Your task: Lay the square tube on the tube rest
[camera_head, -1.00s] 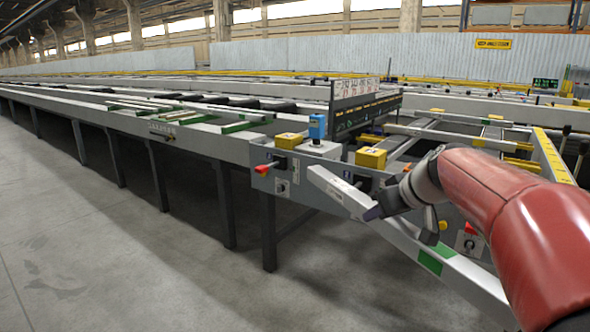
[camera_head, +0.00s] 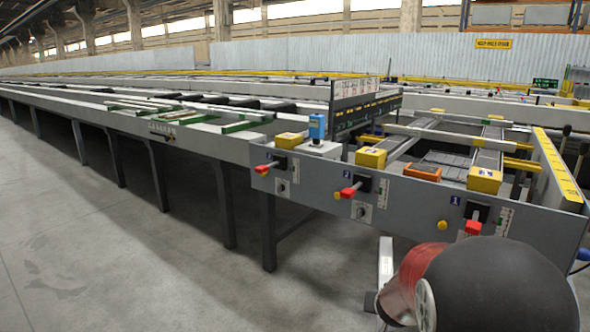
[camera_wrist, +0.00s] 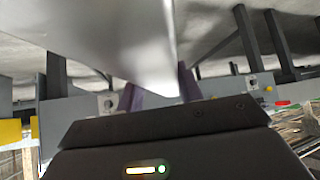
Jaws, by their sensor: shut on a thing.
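The square tube is a pale silver bar (camera_head: 386,262). In the head view only a short end of it shows, standing up in front of the grey end panel. In the wrist view the tube (camera_wrist: 120,40) runs large and close through the upper middle. My gripper (camera_wrist: 160,92) is shut on it, with a purple finger on each side. In the head view my arm hides most of the gripper and the rest of the tube. Green supports with pale bars (camera_head: 240,127) lie on the long table at left; I cannot tell which part is the tube rest.
The grey end panel (camera_head: 400,200) carries red knobs, switches and yellow boxes (camera_head: 371,157). A blue device (camera_head: 317,127) stands on its left part. An orange-framed item (camera_head: 422,172) lies behind the panel. Open concrete floor (camera_head: 110,250) fills the left front.

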